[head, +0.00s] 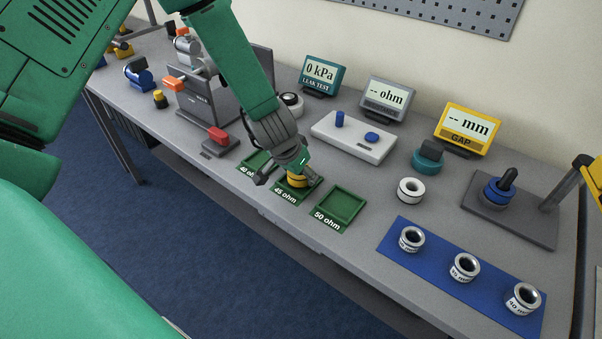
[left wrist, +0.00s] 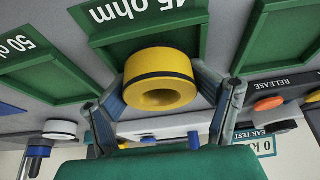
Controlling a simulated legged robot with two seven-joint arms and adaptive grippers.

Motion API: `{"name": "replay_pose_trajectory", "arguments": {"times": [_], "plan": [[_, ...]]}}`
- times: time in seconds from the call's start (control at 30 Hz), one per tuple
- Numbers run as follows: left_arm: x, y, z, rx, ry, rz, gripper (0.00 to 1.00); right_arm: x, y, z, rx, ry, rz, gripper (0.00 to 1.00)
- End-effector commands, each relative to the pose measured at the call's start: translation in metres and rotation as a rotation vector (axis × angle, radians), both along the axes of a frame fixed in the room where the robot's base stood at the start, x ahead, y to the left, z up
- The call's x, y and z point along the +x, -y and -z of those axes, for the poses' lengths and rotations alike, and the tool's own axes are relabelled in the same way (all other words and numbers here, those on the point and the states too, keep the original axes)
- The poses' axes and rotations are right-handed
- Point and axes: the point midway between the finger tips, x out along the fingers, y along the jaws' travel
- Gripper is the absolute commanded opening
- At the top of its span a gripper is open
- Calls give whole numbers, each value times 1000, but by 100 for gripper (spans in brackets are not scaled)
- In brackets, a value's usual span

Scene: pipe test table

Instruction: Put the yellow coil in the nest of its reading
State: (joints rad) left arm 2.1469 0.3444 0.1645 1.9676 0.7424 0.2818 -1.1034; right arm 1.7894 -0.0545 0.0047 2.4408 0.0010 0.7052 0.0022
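The yellow coil (head: 297,181) stands at the middle nest (head: 283,195), labelled 45 ohm. In the left wrist view the coil (left wrist: 160,80) shows its round hole and a dark band, with the green nest (left wrist: 185,20) behind it. My left gripper (head: 288,180) is over this nest, its fingers spread on either side of the coil; in the left wrist view they (left wrist: 165,105) look apart from it. The coil's base is partly hidden, so its exact seating is unclear. The 50 ohm nest (head: 345,204) is empty. The ohm meter (head: 387,96) shows dashes.
A white two-post test box (head: 352,140) stands behind the nests. A red block (head: 217,137) is left of them. A white ring (head: 411,190) stands to the right, near a blue mat (head: 440,275) with several white rings. The leak test display (head: 321,74) reads 0 kPa.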

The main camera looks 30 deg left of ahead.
Motion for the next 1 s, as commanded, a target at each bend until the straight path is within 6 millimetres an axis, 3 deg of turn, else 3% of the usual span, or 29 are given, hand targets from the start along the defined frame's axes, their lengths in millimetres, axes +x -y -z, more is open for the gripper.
{"name": "replay_pose_trajectory", "arguments": {"times": [0.47, 0.6, 1.0], "plan": [[-4, -1, -3, 0, -4, -2, 65, 0, 0, -2, 0, 0, 0, 40], [-5, 0, -22, 0, 0, 0, 65, 0, 0, -9, 0, 0, 0, 40], [-36, -3, -100, 3, 1, 2, 65, 0, 0, -20, 0, 0, 0, 40]]}}
